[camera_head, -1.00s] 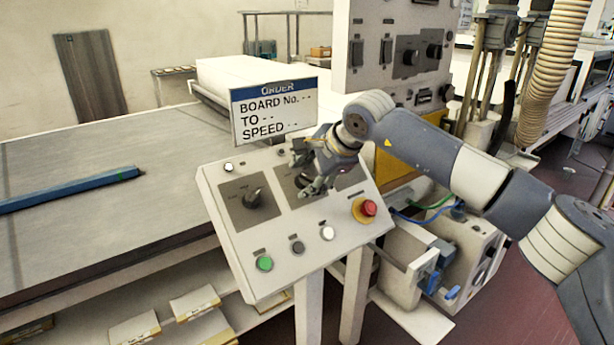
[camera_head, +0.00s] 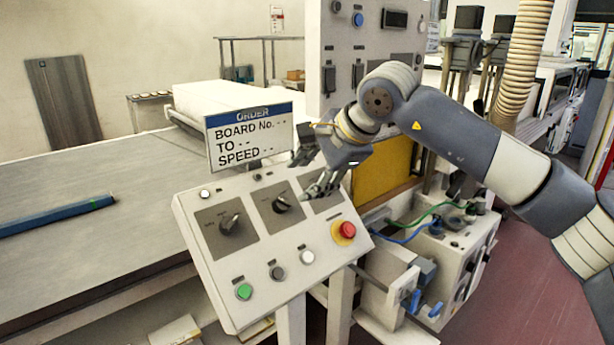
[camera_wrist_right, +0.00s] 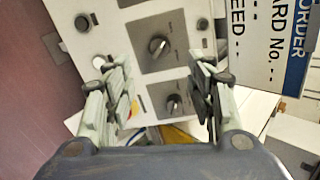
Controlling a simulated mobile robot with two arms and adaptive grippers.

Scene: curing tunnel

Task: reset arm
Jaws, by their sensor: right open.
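My right gripper (camera_head: 316,186) is open and empty, over the upper right part of the sloped control panel (camera_head: 262,262). It is to the right of the middle knob (camera_head: 283,204) and partly covers the right dial plate. In the right wrist view the open fingers (camera_wrist_right: 162,78) show on both sides of two dark knobs, one larger (camera_wrist_right: 158,46) and one lower (camera_wrist_right: 173,104). No finger visibly grips either knob. My right arm reaches in from the right of the head view. My left gripper is not in view.
The order sign (camera_head: 250,138) stands just behind the panel, close to the gripper. The panel carries a left knob (camera_head: 231,222), a red stop button (camera_head: 347,230) and a green button (camera_head: 244,291). A tall control cabinet (camera_head: 330,55) rises behind. A blue bar (camera_head: 58,214) lies on the table.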

